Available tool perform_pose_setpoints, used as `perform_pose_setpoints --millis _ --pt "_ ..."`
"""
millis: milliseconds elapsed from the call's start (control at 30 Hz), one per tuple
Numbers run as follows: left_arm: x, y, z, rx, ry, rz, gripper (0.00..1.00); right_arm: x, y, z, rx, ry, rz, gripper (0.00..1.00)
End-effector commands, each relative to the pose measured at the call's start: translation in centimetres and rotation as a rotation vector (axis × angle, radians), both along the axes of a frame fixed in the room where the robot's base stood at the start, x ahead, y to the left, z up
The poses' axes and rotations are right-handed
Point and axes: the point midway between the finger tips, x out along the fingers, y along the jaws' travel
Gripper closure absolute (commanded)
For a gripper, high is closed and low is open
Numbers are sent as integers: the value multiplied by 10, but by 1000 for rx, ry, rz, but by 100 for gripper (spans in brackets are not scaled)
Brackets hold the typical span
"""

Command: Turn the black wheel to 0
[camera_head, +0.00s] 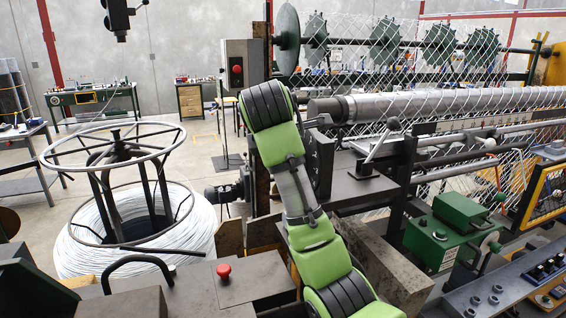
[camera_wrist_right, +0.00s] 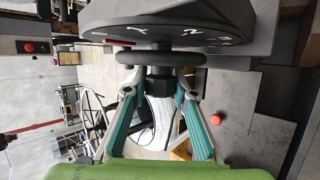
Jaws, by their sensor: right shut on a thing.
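The black wheel (camera_wrist_right: 160,58) shows nearly edge-on in the right wrist view, in front of a dark dial (camera_wrist_right: 168,22) with white figures. In the head view my green right arm rises through the middle; the gripper and wheel do not show there. My left gripper is not in view.
A coil of white wire (camera_head: 75,256) with a metal-ringed stand is at the left. A red button (camera_head: 223,270) is on the front bench, a grey box with another red button (camera_head: 237,69) behind my arm. The weaving machine's roller (camera_head: 440,102) and a green unit (camera_head: 440,238) fill the right.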

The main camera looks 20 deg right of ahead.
Motion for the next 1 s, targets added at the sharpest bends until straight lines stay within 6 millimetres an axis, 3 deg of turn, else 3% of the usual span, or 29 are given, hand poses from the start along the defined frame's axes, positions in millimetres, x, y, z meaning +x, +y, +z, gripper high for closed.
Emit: perform_pose_setpoints --millis 500,533,600,1000 --pt "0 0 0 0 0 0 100 0 -1 -3 -1 26 -3 97" --pt "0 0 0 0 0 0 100 0 -1 -3 -1 26 -3 70" --pt "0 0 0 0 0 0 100 0 -1 -3 -1 26 -3 58" --pt "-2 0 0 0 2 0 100 0 0 6 -1 19 -1 58"
